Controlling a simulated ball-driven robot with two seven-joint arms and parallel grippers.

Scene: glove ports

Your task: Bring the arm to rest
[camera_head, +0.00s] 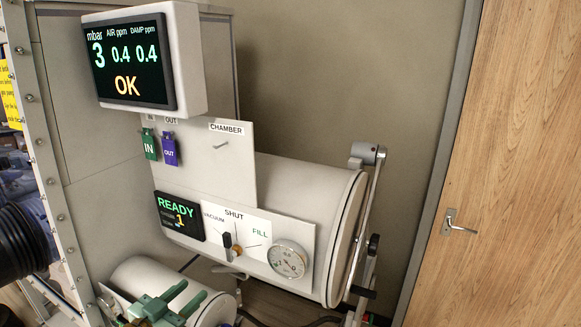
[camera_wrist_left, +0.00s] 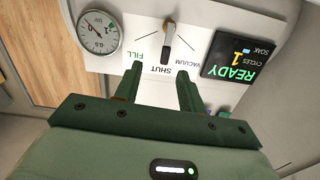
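My left gripper (camera_head: 194,291) is at the bottom of the head view, its two green fingers apart with nothing between them. In the left wrist view the gripper (camera_wrist_left: 160,70) is also open and faces the valve panel. The valve handle (camera_head: 227,242) stands between the VACUUM and FILL marks, pointing up toward SHUT. In the left wrist view the handle (camera_wrist_left: 169,35) shows beyond the fingertips, apart from them. My right gripper is not in view.
The chamber cylinder (camera_head: 302,178) carries a round gauge (camera_head: 288,259) and a READY display (camera_head: 179,216) showing 1. A monitor (camera_head: 128,62) above reads OK. Green IN and purple OUT tags hang below it. A wooden door (camera_head: 515,150) is at right; a black ribbed sleeve (camera_head: 22,242) is at left.

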